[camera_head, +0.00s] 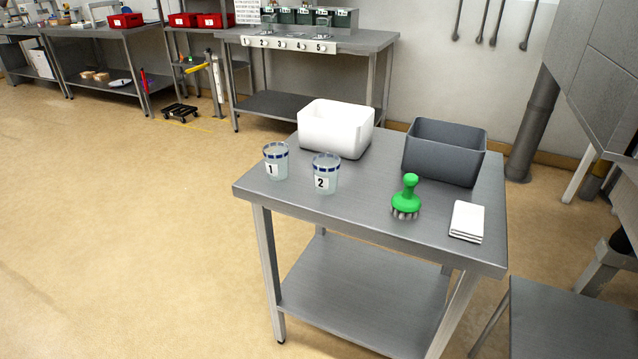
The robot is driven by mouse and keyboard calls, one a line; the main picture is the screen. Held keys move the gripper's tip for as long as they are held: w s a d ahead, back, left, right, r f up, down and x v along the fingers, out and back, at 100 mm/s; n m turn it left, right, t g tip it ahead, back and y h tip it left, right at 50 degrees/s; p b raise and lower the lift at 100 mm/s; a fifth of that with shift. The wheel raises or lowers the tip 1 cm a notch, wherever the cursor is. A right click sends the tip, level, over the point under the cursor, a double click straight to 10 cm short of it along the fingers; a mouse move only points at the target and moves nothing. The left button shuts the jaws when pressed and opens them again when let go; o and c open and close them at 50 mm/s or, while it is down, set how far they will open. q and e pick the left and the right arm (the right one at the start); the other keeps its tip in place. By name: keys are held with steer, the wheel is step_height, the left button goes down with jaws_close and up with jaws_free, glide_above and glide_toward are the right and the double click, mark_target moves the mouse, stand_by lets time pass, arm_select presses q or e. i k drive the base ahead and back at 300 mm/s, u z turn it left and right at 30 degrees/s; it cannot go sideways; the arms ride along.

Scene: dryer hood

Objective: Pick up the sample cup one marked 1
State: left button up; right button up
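The sample cup marked 1 (276,161) stands upright near the left end of the steel table (350,206). It is clear with a blue band near the rim and a white label. A matching cup marked 2 (325,174) stands upright just to its right, a small gap apart. Neither of my grippers shows in the head view.
A white bin (335,128) stands behind the cups and a grey bin (444,152) at the back right. A green brush (407,196) and a folded white cloth (467,221) lie at the front right. Open floor (130,230) lies left of the table.

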mark_target(276, 154)
steer(key=u, duration=1.95)
steer(key=i, duration=1.6)
steer(key=z, duration=1.6)
